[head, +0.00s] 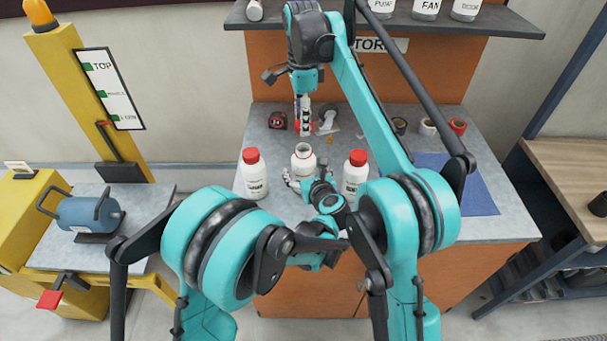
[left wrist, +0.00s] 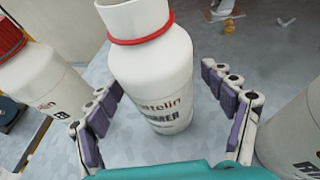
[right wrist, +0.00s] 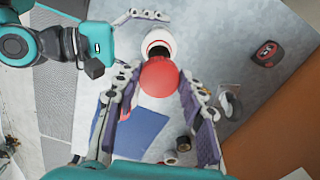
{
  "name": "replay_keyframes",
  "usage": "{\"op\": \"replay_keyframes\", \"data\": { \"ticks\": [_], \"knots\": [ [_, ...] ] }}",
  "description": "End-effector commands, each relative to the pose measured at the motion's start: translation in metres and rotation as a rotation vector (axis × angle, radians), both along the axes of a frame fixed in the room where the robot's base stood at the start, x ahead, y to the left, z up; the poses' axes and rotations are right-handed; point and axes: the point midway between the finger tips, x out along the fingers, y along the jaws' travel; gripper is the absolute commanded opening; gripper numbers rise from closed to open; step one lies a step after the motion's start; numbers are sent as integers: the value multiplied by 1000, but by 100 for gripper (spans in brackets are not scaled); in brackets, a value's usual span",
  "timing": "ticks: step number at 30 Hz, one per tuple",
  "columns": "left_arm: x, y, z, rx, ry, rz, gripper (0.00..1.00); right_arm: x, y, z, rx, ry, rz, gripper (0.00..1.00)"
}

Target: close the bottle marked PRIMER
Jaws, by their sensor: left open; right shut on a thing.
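The white bottle (head: 304,163), whose label in the left wrist view (left wrist: 155,75) appears to read PRIMER, stands upright and uncapped on the grey bench, with a red ring around its neck. Its open mouth shows in the right wrist view (right wrist: 157,46). My left gripper (left wrist: 175,105) is open, with its fingers on either side of the bottle, apart from it. My right gripper (head: 303,126) points down above and behind the bottle. It is shut on a red cap (right wrist: 160,77), which shows between its fingers in the right wrist view.
Red-capped white bottles stand to the left (head: 254,174) and right (head: 355,174) of the open one. A tape measure (head: 277,120), tape rolls (head: 457,126) and a blue mat (head: 455,185) lie on the bench. A shelf (head: 480,24) with bottles overhangs the back.

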Motion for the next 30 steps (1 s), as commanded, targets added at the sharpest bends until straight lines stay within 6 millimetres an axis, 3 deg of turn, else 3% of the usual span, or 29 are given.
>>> {"op": "replay_keyframes", "data": {
  "ticks": [11,20,23,30],
  "knots": [
    [4,2,-2,1,0,0,82,0,0,0,0,0,0,31],
    [4,2,-2,1,0,0,6,0,0,0,0,0,0,31],
    [4,2,-2,1,0,0,5,0,0,-3,0,0,0,31],
    [4,2,-2,1,0,0,4,1,1,-37,-1,5,0,31]
  ]
}}
